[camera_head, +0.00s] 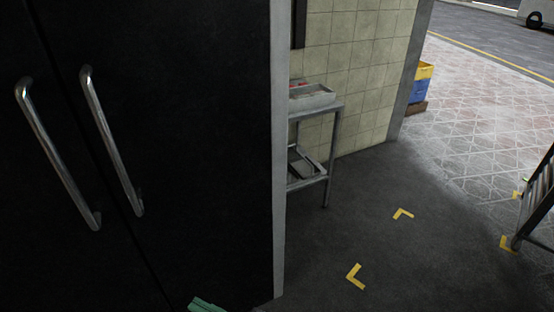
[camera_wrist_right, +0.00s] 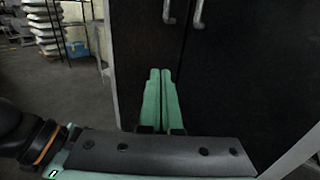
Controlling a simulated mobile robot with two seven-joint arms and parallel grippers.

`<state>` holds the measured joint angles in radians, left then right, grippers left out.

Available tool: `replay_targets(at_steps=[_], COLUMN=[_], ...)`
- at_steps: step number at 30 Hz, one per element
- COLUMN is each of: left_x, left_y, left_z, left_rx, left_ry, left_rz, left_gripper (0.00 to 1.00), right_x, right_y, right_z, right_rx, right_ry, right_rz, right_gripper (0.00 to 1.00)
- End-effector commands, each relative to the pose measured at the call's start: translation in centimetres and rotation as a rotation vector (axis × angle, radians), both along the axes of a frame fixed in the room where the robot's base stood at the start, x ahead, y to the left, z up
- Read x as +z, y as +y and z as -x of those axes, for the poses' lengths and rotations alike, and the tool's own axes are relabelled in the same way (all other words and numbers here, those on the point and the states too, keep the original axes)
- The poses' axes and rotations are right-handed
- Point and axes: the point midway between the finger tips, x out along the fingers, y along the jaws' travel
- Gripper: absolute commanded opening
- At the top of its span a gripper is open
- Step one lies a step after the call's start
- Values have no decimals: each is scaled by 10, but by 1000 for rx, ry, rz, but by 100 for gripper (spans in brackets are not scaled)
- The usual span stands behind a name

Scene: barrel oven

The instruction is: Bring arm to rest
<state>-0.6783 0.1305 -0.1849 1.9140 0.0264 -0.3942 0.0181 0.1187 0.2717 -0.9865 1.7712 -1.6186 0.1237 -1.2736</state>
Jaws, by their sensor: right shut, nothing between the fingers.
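My right gripper (camera_wrist_right: 160,85) shows in the right wrist view with its two green fingers side by side and shut, with nothing between them. It points toward a tall black double-door cabinet (camera_wrist_right: 225,65). In the head view only a green tip of my right gripper (camera_head: 205,304) shows at the bottom edge, low in front of the cabinet (camera_head: 200,150). My left gripper is not in view.
The cabinet has two long metal handles (camera_head: 112,140) (camera_head: 57,155). A metal side table (camera_head: 325,150) with a tray (camera_head: 312,96) stands right of it by a tiled wall. Dark floor with yellow corner marks (camera_head: 355,276) is clear. A dark metal rack (camera_head: 535,205) stands at the right edge.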

Motion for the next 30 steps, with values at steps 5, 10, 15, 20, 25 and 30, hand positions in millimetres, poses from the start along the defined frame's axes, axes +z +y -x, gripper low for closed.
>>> replay_targets(at_steps=[5, 10, 15, 20, 25, 30], left_x=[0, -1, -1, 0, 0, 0], left_y=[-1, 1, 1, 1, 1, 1], left_z=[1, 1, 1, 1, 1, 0], left_rx=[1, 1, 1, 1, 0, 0], left_ry=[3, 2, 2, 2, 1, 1], left_rz=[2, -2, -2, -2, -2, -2], left_gripper=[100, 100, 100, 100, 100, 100], right_x=[-56, -95, -97, -102, -122, -155], right_y=[-60, -118, -146, -183, -244, -316], right_z=[-7, -12, -20, -31, -33, -14], right_rx=[-20, -37, -189, -389, -661, -951], right_ry=[0, 0, 292, 660, 1109, 1518], right_rz=[168, 311, 128, -157, -573, -1081], right_gripper=[0, 0, 0, 0, 0, 0])
